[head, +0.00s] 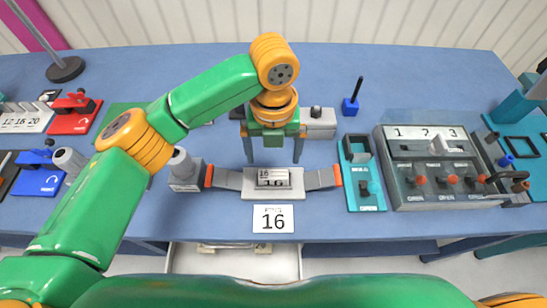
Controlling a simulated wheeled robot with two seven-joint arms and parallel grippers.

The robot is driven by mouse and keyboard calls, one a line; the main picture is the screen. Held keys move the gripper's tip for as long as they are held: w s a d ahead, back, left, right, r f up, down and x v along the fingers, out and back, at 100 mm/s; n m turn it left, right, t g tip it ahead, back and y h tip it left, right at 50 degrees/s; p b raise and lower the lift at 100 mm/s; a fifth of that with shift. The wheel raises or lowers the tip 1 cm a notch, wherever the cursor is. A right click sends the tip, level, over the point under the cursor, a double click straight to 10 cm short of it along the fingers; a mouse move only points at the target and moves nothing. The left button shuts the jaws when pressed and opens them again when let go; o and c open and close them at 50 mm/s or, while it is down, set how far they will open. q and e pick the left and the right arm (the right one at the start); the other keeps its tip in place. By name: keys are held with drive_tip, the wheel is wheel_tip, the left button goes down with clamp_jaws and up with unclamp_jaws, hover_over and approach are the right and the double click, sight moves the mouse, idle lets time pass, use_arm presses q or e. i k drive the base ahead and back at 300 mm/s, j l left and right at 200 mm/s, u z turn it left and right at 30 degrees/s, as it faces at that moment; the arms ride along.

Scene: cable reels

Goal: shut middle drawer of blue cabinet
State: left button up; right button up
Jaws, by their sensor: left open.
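A pale open drawer (232,266) sticks out below the front edge of the blue bench (330,85), at the bottom middle of the head view. Its front part is hidden behind my own green body. Something small and pale shows inside it. I cannot tell whether it is the middle drawer, and no separate blue cabinet shows clearly. My left gripper (272,158) is open, pointing down over the bench top, with its fingers apart behind a grey block marked 16 (273,185). It is well behind and above the drawer. My right gripper is out of view.
A white card marked 16 (273,219) is at the bench's front edge. A teal switch panel (362,180) and a grey control box marked 1 2 3 (435,165) stand on the right. Red and blue devices (73,118) stand on the left. The back middle of the bench is mostly clear.

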sight(285, 266)
drive_tip(key=k, duration=1.5)
